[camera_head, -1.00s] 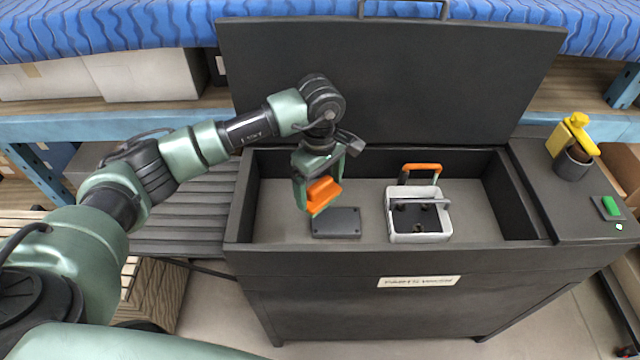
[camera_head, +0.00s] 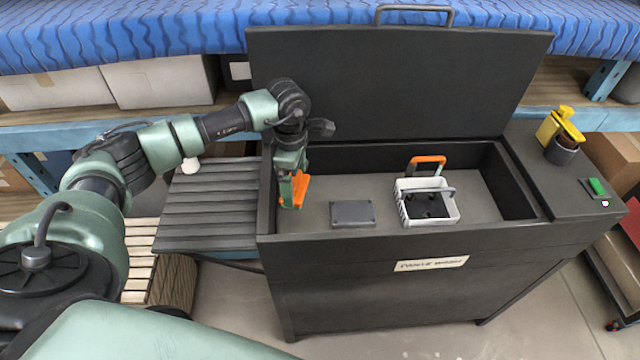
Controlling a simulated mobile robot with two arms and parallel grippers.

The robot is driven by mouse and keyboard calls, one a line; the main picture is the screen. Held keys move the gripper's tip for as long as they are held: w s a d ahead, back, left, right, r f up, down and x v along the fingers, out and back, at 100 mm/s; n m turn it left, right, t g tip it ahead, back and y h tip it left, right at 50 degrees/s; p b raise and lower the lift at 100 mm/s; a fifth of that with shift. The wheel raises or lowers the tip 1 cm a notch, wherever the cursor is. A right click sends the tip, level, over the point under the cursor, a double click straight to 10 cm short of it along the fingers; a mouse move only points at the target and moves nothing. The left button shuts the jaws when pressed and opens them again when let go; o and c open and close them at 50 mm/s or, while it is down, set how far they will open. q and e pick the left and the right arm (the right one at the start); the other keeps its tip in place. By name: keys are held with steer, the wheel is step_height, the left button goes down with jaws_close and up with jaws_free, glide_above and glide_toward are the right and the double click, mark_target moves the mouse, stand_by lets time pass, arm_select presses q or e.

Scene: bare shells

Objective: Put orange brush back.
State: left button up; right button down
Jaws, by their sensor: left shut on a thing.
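My left gripper (camera_head: 292,182) is shut on the orange brush (camera_head: 301,190). It holds the brush inside the left end of the open dark parts washer (camera_head: 340,247), near the left wall. The fingers hide part of the brush, and I cannot tell whether it touches the floor of the basin. A small cup (camera_head: 562,152) on the washer's right ledge holds a yellow object (camera_head: 560,126). My right gripper is not in view.
A flat grey block (camera_head: 352,214) lies in the basin. A white basket (camera_head: 428,218) with dark parts stands right of it, with an orange-topped handle (camera_head: 428,159) behind. The raised lid (camera_head: 390,85) stands at the back. A slatted shelf (camera_head: 205,205) adjoins the left side.

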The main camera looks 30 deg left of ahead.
mark_target(300, 184)
arm_select(q)
steer(key=shift+w+f, duration=0.15)
steer(key=shift+f, duration=0.05)
steer(key=f, duration=0.1)
steer(key=b, duration=0.1)
steer(key=w+f, duration=0.1)
steer(key=shift+d+f+b, duration=0.3)
steer(key=shift+f, duration=0.05)
step_height(300, 184, down, 3)
steer(key=shift+s+b, duration=0.1)
steer(key=shift+b, duration=0.8)
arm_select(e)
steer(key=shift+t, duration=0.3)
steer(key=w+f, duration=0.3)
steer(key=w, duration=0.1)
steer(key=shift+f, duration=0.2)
arm_select(q)
steer(key=shift+f, duration=0.15)
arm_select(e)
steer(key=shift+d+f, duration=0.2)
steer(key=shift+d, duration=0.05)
arm_select(q)
steer(key=shift+b, duration=0.3)
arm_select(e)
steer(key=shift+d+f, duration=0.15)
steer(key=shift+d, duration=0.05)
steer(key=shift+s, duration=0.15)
